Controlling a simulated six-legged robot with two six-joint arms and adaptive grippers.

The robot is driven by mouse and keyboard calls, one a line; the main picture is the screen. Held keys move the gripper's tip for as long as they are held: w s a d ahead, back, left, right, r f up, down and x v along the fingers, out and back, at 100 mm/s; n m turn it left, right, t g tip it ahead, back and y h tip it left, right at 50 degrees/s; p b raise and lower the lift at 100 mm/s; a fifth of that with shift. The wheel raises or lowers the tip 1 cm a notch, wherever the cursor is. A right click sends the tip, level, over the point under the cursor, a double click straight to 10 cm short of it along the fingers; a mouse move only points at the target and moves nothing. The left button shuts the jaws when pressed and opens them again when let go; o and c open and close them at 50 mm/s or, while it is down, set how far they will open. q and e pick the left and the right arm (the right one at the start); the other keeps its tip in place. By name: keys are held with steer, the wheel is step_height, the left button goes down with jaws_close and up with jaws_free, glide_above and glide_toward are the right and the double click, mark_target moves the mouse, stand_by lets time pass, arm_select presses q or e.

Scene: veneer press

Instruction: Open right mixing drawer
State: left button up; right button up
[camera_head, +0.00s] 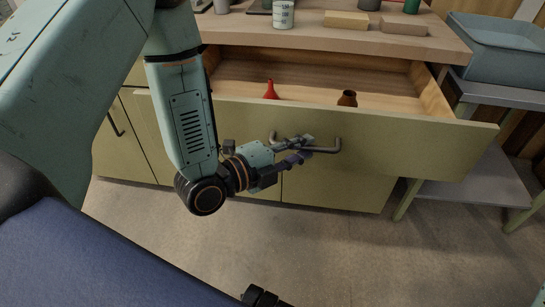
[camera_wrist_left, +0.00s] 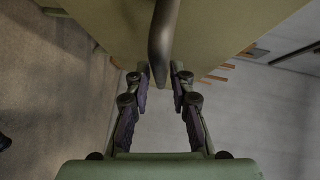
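The right mixing drawer (camera_head: 400,140) stands well out from the cabinet in the head view, its inside open to view from above. A dark bar handle (camera_head: 327,150) is on its pale green front. My left gripper (camera_head: 299,150) is at this handle, one finger above the bar and one below it. In the left wrist view the handle (camera_wrist_left: 163,40) runs between the two fingertips (camera_wrist_left: 161,84), which are drawn in close on both sides of it. Contact is hard to see. A red funnel (camera_head: 271,90) and a brown bottle (camera_head: 347,98) are in the drawer.
A wooden worktop (camera_head: 300,38) above the drawer bears a white can (camera_head: 283,14) and wooden blocks (camera_head: 346,20). A side table with a blue-grey bin (camera_head: 505,50) stands close on the right. Floor (camera_head: 400,260) before the cabinet is clear.

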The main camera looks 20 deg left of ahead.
arm_select(q)
steer(key=v, duration=1)
stand_by(0.7)
steer(key=shift+s, duration=0.2)
stand_by(0.4)
